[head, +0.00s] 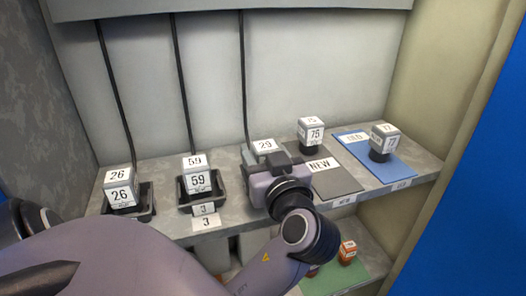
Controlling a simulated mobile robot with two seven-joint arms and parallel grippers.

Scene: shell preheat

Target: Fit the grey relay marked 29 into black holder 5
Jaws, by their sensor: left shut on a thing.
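The grey relay marked 29 (265,146) stands upright at the middle of the shelf, its top label showing in the head view. My left gripper (267,160) is shut on it from the front and hides its lower part. A black cable comes down the wall behind this relay. Black holder 5 cannot be made out; the place under the relay is covered by my gripper and wrist, so I cannot tell whether the relay sits in a holder. My right gripper is not in view.
Relay 26 (120,190) and relay 59 (197,176) stand in black holders to the left; the latter's holder bears label 3 (206,222). Relay 75 (311,132) stands on the dark NEW mat (333,181), relay 77 (384,138) on a blue mat (352,140). Orange-topped items (347,251) stand below.

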